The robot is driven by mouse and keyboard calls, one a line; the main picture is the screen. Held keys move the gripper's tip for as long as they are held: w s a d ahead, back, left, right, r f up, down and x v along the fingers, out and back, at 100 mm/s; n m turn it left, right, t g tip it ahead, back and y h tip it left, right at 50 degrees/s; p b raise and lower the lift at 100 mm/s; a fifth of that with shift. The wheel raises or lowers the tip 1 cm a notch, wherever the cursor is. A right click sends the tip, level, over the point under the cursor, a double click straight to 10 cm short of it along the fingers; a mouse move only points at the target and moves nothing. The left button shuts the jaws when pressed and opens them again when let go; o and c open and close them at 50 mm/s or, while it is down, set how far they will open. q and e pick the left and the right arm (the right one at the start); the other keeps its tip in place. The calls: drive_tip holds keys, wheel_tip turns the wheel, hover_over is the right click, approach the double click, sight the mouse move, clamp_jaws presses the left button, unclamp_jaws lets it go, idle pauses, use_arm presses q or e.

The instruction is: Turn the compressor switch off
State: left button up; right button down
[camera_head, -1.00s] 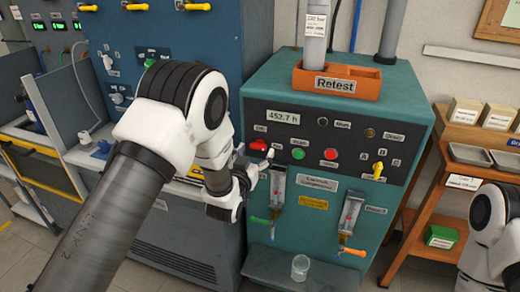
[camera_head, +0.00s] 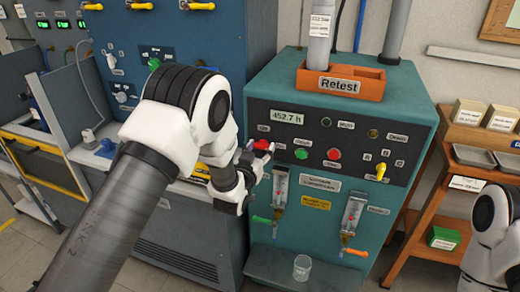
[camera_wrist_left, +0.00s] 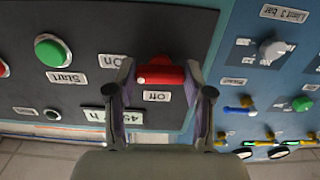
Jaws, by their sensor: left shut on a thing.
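The compressor switch is a red rotary knob (camera_head: 262,145) at the left end of the dark panel on the teal compressor cabinet (camera_head: 305,195). In the left wrist view the red knob (camera_wrist_left: 161,75) sits between the "On" and "Off" labels, its bar lying across the picture. My left gripper (camera_head: 254,158) is at the knob, and its fingers partly cover it in the head view. In the left wrist view the fingers (camera_wrist_left: 160,84) stand on both sides of the knob, shut on it. My right gripper is not visible; only part of the right arm shows.
A green Start button (camera_head: 301,153) and a red button (camera_head: 333,154) are to the right of the knob. A yellow selector (camera_head: 381,171) is farther right. A glass beaker (camera_head: 302,267) stands on the ledge below. An orange Retest tray (camera_head: 339,84) is on top.

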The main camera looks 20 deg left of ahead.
use_arm(q)
drive_tip(key=n+b, duration=0.1)
drive_tip(key=n, duration=0.3)
drive_tip(key=n+b, duration=0.1)
drive_tip(key=n, duration=0.3)
drive_tip(key=shift+n, duration=0.3)
drive_tip(key=n, duration=0.4)
drive_tip(key=shift+n+b, duration=0.3)
drive_tip(key=n, duration=0.4)
drive_tip(key=shift+n, duration=0.3)
drive_tip(key=o, duration=1.2)
drive_tip(key=shift+c, duration=0.2)
